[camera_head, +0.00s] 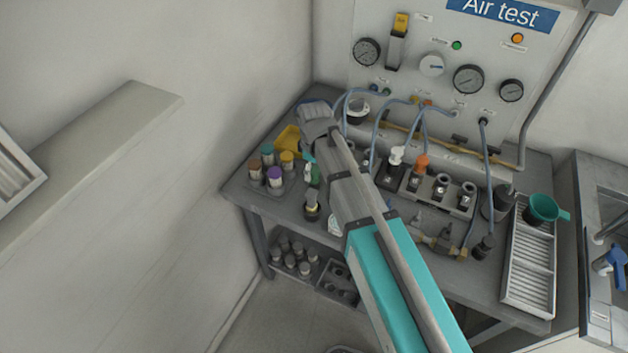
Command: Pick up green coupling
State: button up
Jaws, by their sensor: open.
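A small green piece (315,177), which may be the green coupling, shows on the grey workbench (235,190) just left of my arm. It is partly covered and too small to identify surely. A white and teal item stands close beside it. My arm reaches from the lower right over the bench. My gripper (316,112) is at its far end, near the back left of the bench and farther back than the green piece. It is open, but its fingers are hard to make out. Part of the bench lies hidden under the arm.
Several jars with coloured caps (275,177) and a yellow scoop or tray (288,139) stand at left. A numbered block (440,188), hoses and a gauge panel (430,80) are at right and back. A ribbed white tray (530,255) and green funnel (543,208) are far right.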

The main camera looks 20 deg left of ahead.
jog(key=shift+f+b, duration=0.55)
jog(key=shift+f, duration=0.3)
grip_shut()
dwell(0.3)
jog(key=shift+r, duration=0.2)
notch_tip(320, 180, up, 2)
jog(key=shift+r+p, duration=0.1)
jog(key=shift+p, duration=1.15)
jog(key=s+d+r+p, duration=0.8)
jog(key=s+r+p, duration=0.2)
jog(key=s, duration=0.1)
jog(key=shift+d+r, duration=0.15)
jog(key=shift+r, duration=0.1)
jog(key=shift+s, duration=0.2)
